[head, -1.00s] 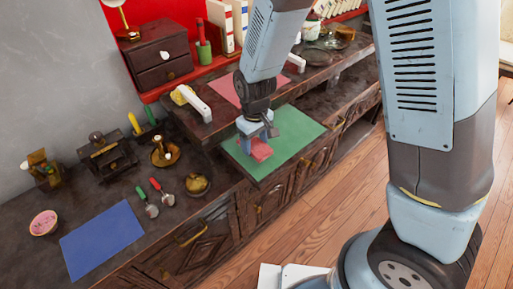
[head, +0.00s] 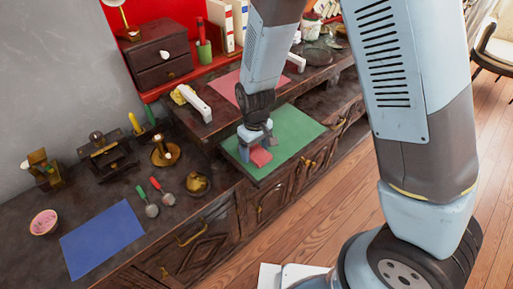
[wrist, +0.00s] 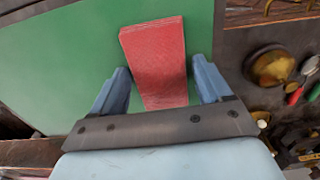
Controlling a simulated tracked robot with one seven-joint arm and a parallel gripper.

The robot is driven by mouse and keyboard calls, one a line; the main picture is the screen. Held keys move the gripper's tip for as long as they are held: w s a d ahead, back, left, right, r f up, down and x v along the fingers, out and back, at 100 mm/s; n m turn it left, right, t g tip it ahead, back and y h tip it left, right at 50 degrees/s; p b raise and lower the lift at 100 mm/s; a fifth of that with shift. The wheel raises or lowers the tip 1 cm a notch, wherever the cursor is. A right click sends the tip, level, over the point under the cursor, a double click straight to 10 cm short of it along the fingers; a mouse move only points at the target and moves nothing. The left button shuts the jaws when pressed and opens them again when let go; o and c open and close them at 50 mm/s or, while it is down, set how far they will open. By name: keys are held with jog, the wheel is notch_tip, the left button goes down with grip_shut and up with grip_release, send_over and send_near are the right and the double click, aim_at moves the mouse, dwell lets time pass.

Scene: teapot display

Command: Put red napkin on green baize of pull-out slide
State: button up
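The red napkin (head: 262,157) is a small folded rectangle lying on the green baize (head: 298,130) of the pull-out slide. In the wrist view the napkin (wrist: 155,50) lies between the two blue fingers of my gripper (wrist: 160,70), on the green surface (wrist: 55,60). The fingers are spread, with a narrow gap showing on each side of the napkin. In the head view my gripper (head: 257,146) is low over the baize at the napkin, which it partly hides.
A larger pink-red mat (head: 228,84) lies on the raised shelf behind. A blue mat (head: 102,238), a pink bowl (head: 43,222), two spoons (head: 152,209) and brass pots (head: 196,184) stand left on the dark counter. The right part of the baize is clear.

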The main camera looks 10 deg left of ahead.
aim_at(255, 151)
jog(key=shift+o, duration=0.8)
notch_tip(255, 151, up, 12)
jog(key=shift+r, duration=0.15)
